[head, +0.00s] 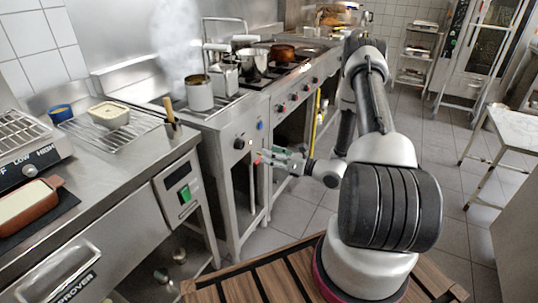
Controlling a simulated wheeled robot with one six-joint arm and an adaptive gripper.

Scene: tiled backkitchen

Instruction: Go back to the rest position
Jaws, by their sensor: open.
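My gripper (268,159) is at the end of my arm, in the middle of the head view. It is open and holds nothing that I can see. My arm rises from my base at the lower right, bends at the top and comes back down to the gripper.
A steaming pot (200,93) stands on the counter at left centre. A stove (290,88) with pans runs behind. A proofer counter (112,255) with a terracotta dish (28,205) fills the left. A steel table (515,128) stands right. The tiled floor (445,150) between is clear.

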